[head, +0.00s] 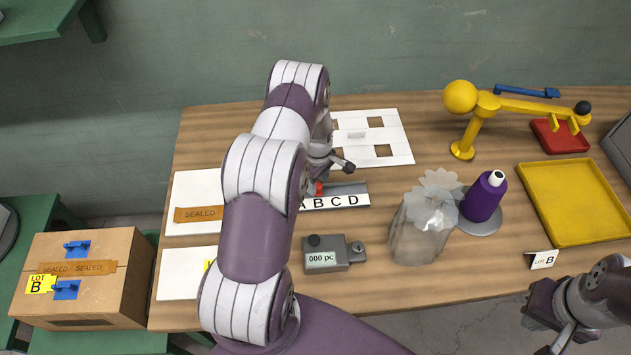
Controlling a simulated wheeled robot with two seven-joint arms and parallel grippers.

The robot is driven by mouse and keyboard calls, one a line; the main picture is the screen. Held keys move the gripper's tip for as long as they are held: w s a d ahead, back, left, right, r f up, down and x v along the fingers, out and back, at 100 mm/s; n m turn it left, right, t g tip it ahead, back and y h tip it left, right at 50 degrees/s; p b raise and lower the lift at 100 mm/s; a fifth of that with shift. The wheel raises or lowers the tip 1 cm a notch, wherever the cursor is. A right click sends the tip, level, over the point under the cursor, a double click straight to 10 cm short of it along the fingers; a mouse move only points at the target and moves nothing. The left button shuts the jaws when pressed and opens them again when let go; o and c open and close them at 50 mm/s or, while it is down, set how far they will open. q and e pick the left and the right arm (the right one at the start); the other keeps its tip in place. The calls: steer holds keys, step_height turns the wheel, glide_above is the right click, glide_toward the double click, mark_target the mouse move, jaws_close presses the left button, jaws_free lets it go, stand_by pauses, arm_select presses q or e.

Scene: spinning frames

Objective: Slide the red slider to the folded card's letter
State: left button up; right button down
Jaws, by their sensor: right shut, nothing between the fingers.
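The small red slider (318,188) shows just behind the letter B; my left arm hides the track's left part. My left gripper (321,176) is over the track, close to the slider; its fingers are mostly hidden, so I cannot tell its opening or whether it touches the slider. My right gripper (556,337) is shut and empty off the table's front edge, at the lower right.
A grey counter (326,255) reading 000 pc sits in front of the strip. A clear ruffled vessel (420,230) and purple cone (484,196) stand right of it. A yellow tray (575,203) and yellow stand (470,125) are further right. A LOT B carton (75,270) is left.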

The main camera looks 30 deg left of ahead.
arm_select(q)
steer(key=shift+s, duration=0.15)
steer(key=shift+r, duration=0.15)
step_height(320, 180, up, 12)
steer(key=b, duration=0.2)
steer(key=shift+r+b, duration=0.25)
steer(key=shift+b, duration=0.15)
steer(key=shift+d, duration=0.1)
steer(key=s+d+r+m, duration=0.4)
steer(key=s+d+m, duration=0.4)
steer(key=s+d+r+m+t, duration=0.1)
steer(key=s+d+r+m, duration=0.3)
steer(key=s+d+m, duration=0.4)
steer(key=shift+s+d+r+m, duration=0.3)
steer(key=shift+d+m, duration=0.15)
steer(key=shift+m, duration=0.15)
